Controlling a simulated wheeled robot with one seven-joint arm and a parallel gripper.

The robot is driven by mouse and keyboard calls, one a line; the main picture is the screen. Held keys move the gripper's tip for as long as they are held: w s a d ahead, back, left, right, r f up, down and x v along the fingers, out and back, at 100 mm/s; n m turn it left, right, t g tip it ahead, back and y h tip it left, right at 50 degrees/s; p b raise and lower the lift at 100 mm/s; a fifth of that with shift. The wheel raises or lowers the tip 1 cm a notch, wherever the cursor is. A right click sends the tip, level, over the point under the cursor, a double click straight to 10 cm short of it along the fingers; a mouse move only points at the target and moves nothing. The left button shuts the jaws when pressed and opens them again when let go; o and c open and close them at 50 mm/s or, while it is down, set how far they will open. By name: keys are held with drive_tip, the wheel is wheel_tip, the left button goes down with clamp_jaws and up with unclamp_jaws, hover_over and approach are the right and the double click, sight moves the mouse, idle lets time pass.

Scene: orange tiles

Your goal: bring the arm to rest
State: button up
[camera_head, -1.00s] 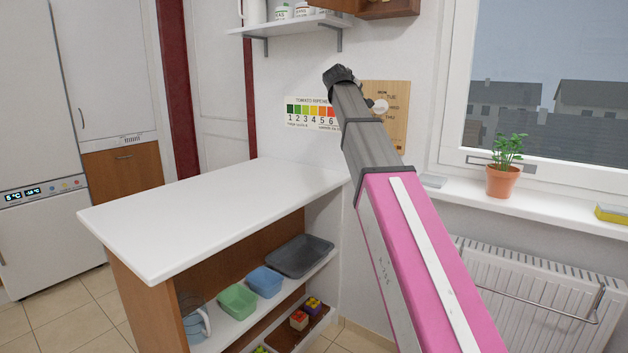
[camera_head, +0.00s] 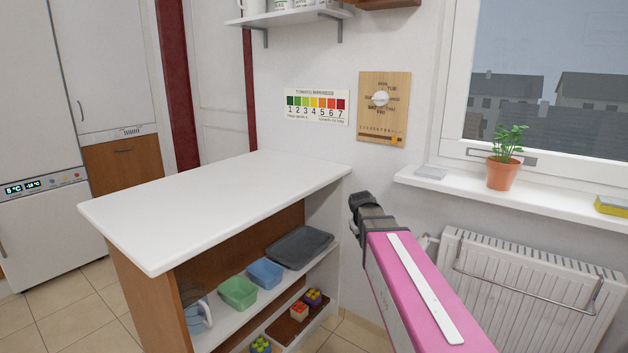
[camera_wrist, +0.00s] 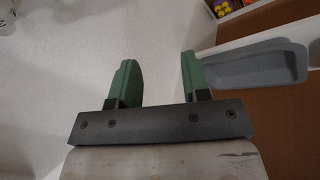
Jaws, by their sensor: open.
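My gripper (camera_wrist: 158,82) shows in the wrist view with two green fingers spread apart and nothing between them. A pale plain surface lies beyond the fingers. In the head view my pink and grey arm reaches up from the lower right, its dark end beside the right end of the counter unit. The fingers are hidden in the head view.
A white counter (camera_head: 215,205) stands at left, its top bare. Its shelves hold a grey tray (camera_head: 299,247), a blue bin (camera_head: 265,273) and a green bin (camera_head: 238,292). A radiator (camera_head: 535,285) and a windowsill with a potted plant (camera_head: 503,172) are at right.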

drive_tip(key=s+f+m+g+y, duration=0.2)
drive_tip(key=s+f+m+g, duration=0.1)
drive_tip(key=s+f, duration=1.3)
drive_tip(key=s+g, duration=0.1)
drive_tip(key=s, duration=0.1)
drive_tip(key=shift+s+f+m, duration=0.15)
drive_tip(key=shift+s+m, duration=0.2)
drive_tip(key=shift+m, duration=0.05)
